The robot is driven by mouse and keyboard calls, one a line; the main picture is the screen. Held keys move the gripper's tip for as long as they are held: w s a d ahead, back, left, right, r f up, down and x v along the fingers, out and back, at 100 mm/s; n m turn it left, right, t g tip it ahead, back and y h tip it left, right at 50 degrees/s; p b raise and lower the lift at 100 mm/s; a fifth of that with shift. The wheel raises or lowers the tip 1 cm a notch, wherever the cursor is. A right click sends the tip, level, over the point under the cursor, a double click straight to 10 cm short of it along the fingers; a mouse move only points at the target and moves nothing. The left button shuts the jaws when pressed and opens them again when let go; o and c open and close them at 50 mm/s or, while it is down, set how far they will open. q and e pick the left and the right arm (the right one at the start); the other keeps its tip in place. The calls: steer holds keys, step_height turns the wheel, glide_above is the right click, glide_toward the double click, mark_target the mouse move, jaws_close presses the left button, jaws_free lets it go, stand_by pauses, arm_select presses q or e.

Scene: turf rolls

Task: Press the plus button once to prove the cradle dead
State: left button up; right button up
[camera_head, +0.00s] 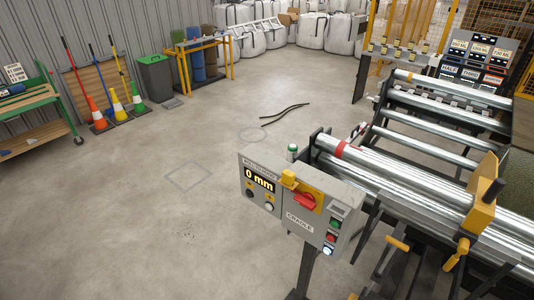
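A grey control panel (287,234) marked CRADLE stands on a dark post in the lower middle. Its display (259,180) reads 0 mm. Below the display are a dark button (249,193) and a pale button (269,207); their symbols are too small to read. A red rotary switch (306,201) sits on a yellow plate, with a yellow piece (288,179) at its upper left. On the right side are a green button (334,223), a red button (331,237) and a lit whitish button (327,250). Neither of my grippers is in view.
The cradle's steel rollers (400,187) and yellow brackets (481,218) fill the right side. A green-capped beacon (292,149) stands behind the panel. Dark strips (284,114) lie on the floor. The concrete floor (130,220) left of the panel is clear.

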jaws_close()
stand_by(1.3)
